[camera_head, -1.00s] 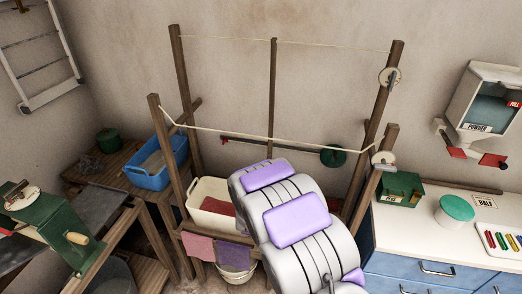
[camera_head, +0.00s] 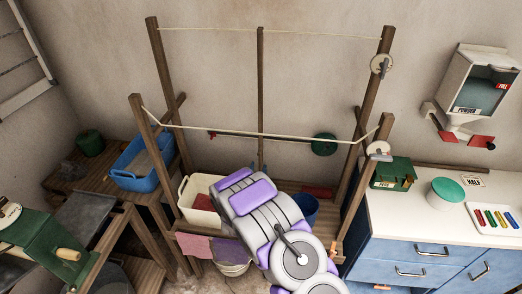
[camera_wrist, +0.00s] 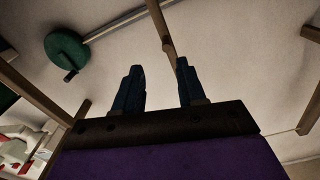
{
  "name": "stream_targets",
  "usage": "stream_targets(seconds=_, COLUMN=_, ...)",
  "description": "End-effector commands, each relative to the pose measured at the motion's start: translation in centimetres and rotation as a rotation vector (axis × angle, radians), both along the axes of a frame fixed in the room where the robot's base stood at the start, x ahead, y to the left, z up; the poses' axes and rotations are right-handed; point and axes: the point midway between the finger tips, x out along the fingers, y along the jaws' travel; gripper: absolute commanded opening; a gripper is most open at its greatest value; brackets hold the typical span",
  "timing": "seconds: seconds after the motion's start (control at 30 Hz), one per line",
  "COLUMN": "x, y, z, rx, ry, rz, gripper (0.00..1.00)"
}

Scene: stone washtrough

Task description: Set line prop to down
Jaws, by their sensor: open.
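A thin upright wooden pole (camera_head: 260,95), apparently the line prop, stands in the middle of the drying frame behind the lower line (camera_head: 230,132). Its foot is hidden behind the basin and my arm. In the wrist view a wooden pole (camera_wrist: 160,28) rises beyond my gripper (camera_wrist: 157,66), roughly between the fingertips. The two dark blue fingers are apart with nothing between them. I cannot tell how far the pole is from them. In the head view my arm covers the lower middle and the fingers do not show clearly.
A green disc (camera_head: 324,144) sits at the right end of a long bar. A cream basin (camera_head: 190,210), a blue tub (camera_head: 130,180) and a blue bucket (camera_head: 305,208) stand low. A white counter (camera_head: 420,215) is right, a green mangle (camera_head: 50,235) left.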

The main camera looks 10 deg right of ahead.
Motion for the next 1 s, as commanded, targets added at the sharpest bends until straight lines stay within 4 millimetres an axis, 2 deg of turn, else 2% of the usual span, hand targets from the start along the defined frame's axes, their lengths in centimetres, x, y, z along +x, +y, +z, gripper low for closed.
stream_targets(seconds=0.2, x=3.8, y=-0.6, z=-0.1, rx=-0.003, ry=-0.003, rz=0.001, gripper=0.4)
stream_targets(seconds=0.6, x=9.4, y=-3.0, z=-0.1, rx=0.0, ry=-0.002, rz=0.001, gripper=0.4)
stream_targets(seconds=0.8, x=11.2, y=-3.3, z=0.0, rx=-0.002, ry=-0.004, rz=0.001, gripper=0.4)
stream_targets(seconds=1.0, x=11.9, y=-3.3, z=-0.1, rx=-0.006, ry=0.0, rz=0.003, gripper=0.4)
